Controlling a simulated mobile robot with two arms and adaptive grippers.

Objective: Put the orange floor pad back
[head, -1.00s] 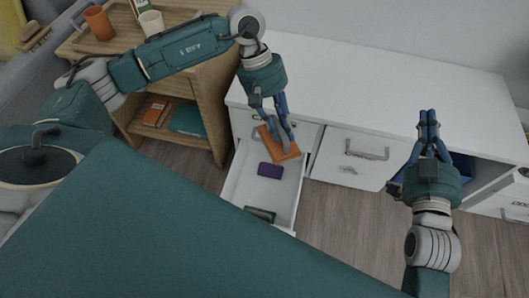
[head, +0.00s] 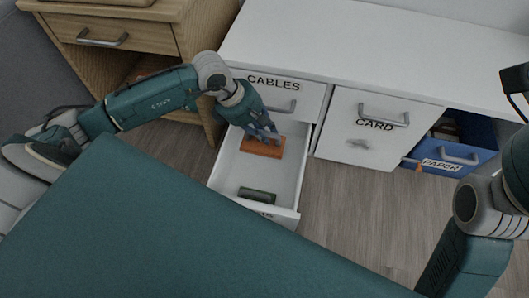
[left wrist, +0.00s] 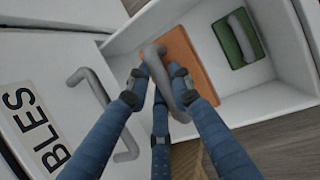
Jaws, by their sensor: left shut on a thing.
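The orange floor pad (head: 262,148) is inside the open white drawer (head: 291,185) under the CABLES label. It looks flat, in the back half; I cannot tell whether it rests fully on the bottom. My left gripper (head: 265,133) is over it, shut on its grey handle. In the left wrist view the blue fingers (left wrist: 163,92) close around this handle, with the orange pad (left wrist: 190,62) beneath. My right gripper is mostly cut off at the right edge, so its fingers cannot be judged.
A green block (head: 257,196) with a grey handle lies near the drawer's front. The CARD drawer (head: 365,135) is shut. The blue PAPER bin (head: 455,160) sits in an opening to its right. A wooden cabinet (head: 165,45) stands at the left. The desktop is clear.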

